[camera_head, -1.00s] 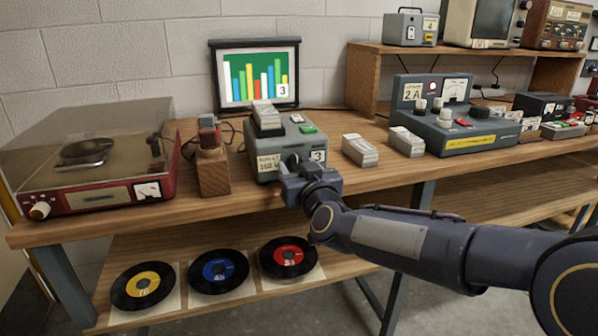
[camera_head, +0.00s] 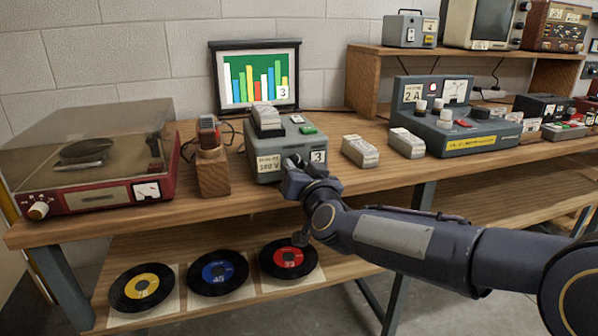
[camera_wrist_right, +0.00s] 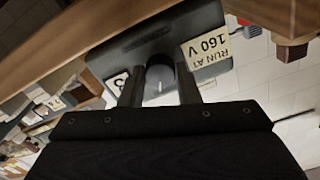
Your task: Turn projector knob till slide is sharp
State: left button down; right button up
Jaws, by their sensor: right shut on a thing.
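The projector (camera_head: 283,150) is a grey-green box on the bench, with a slide holder on top, a "160 V" label and a "3" label on its front. The small screen (camera_head: 257,75) behind it shows a bar chart slide with a "3"; its bars look clearly edged. My right gripper (camera_head: 293,166) is at the projector's front face. In the right wrist view its two fingers stand on either side of the dark round knob (camera_wrist_right: 160,78), which has a pale mark, and are shut on it. The knob is hidden by the gripper in the head view. My left gripper is not in view.
A record player (camera_head: 90,160) stands at the left and a wooden block with a device (camera_head: 212,170) left of the projector. Slide boxes (camera_head: 359,150) and a grey control unit (camera_head: 460,130) are to the right. Records (camera_head: 218,271) lie on the lower shelf.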

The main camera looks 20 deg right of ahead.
jog(key=o, duration=1)
jog(key=shift+c, duration=0.2)
jog(key=s+p, duration=0.2)
jog(key=s, duration=0.5)
jog(key=shift+s+d, duration=0.15)
jog(key=shift+s, duration=0.25)
